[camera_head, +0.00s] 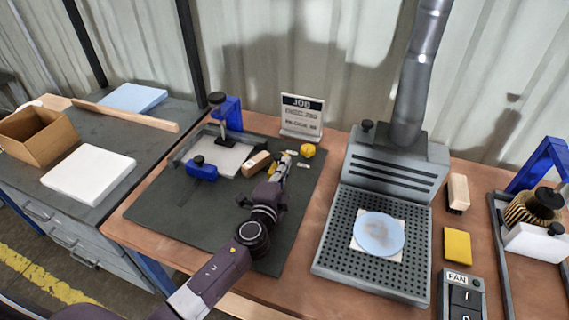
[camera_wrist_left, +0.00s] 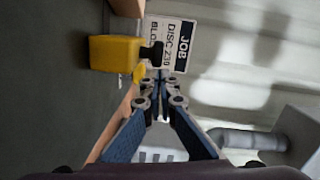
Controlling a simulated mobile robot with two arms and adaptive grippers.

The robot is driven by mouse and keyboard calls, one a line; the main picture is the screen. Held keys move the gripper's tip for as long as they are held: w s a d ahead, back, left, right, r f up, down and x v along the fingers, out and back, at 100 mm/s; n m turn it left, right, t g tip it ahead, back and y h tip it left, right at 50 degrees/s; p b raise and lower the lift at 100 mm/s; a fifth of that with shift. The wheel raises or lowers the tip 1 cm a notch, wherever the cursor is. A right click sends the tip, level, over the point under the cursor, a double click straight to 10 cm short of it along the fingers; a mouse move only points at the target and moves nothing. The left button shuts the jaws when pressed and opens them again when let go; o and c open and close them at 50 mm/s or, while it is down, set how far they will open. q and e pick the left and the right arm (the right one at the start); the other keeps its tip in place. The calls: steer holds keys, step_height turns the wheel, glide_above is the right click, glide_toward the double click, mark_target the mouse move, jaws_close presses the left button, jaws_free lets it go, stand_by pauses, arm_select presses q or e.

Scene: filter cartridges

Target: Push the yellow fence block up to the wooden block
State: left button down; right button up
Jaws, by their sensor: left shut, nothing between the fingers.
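The yellow fence block (camera_wrist_left: 114,53) with a black knob shows large in the wrist view, just beyond and to one side of my fingertips. In the head view only a small yellow part of it (camera_head: 273,168) shows beside my left gripper (camera_head: 285,160); the rest is hidden. The wooden block (camera_head: 256,163) lies on the dark mat just left of it. Whether the two blocks touch cannot be told. My left gripper is shut and empty, its fingers together in the wrist view (camera_wrist_left: 160,88). My right gripper is not in view.
A grey plate (camera_head: 222,157) with a blue clamp (camera_head: 202,170) lies left of the wooden block. A round yellow thing (camera_head: 307,150) and small pale pieces lie beyond my gripper, before the JOB sign (camera_head: 302,116). The front of the mat (camera_head: 185,215) is clear.

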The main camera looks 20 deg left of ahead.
arm_select(q)
steer(key=a+b, duration=0.1)
steer(key=a, duration=0.7)
steer(key=shift+w, duration=0.15)
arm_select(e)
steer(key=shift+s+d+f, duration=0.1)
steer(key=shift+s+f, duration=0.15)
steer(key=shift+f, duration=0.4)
arm_select(q)
steer(key=shift+r, duration=0.1)
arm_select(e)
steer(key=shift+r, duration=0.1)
